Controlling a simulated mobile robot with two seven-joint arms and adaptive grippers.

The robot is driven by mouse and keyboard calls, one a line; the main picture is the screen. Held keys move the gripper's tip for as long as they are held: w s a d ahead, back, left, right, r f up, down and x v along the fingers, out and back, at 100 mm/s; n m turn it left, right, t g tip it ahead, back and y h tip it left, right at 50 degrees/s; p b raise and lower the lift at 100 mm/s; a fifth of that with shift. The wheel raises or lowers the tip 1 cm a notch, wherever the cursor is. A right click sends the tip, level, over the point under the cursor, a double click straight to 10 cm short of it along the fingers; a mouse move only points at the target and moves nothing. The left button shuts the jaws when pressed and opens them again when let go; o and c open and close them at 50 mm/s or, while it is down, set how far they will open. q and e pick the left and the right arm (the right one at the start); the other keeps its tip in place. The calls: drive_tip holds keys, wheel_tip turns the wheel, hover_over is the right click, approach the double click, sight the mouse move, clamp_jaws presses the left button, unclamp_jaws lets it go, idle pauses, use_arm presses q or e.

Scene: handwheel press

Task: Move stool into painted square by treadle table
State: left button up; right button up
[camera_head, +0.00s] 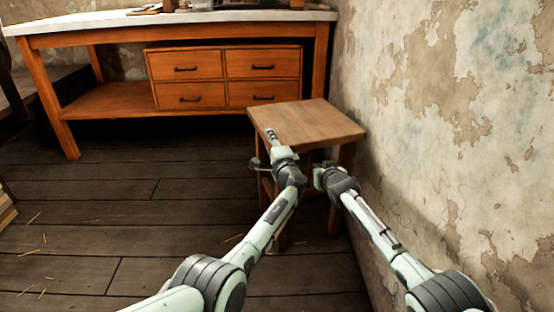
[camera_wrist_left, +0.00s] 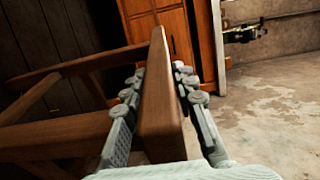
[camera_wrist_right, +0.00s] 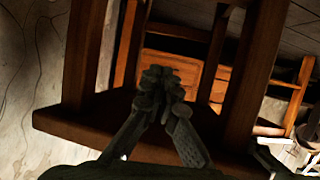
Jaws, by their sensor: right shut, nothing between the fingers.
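The wooden stool (camera_head: 312,122) has a square seat and stands in front of the drawer bench, close to the right wall. My left gripper (camera_head: 264,149) is at the seat's near left edge, one finger above and one below. In the left wrist view its fingers (camera_wrist_left: 160,75) close on both sides of the wooden seat edge (camera_wrist_left: 160,115). My right gripper (camera_head: 319,168) is at the stool's near side, below seat height. The right wrist view shows its fingertips (camera_wrist_right: 163,76) together and empty, by the stool's legs (camera_wrist_right: 84,55). I see no painted square.
A bench with a pale top (camera_head: 180,24) and several drawers (camera_head: 224,78) stands behind the stool. The peeling wall (camera_head: 450,130) is close on the right. The dark plank floor (camera_head: 130,200) is mostly clear at left, with bits of straw.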

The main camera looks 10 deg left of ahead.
use_arm(q)
drive_tip(key=o, duration=0.7)
drive_tip(key=shift+d, duration=0.2)
use_arm(e)
drive_tip(key=o, duration=0.7)
use_arm(q)
drive_tip(key=shift+o, duration=0.7)
drive_tip(key=shift+f, duration=0.1)
use_arm(e)
drive_tip(key=o, duration=0.7)
use_arm(q)
drive_tip(key=shift+a, duration=0.1)
use_arm(e)
drive_tip(key=shift+o, duration=0.3)
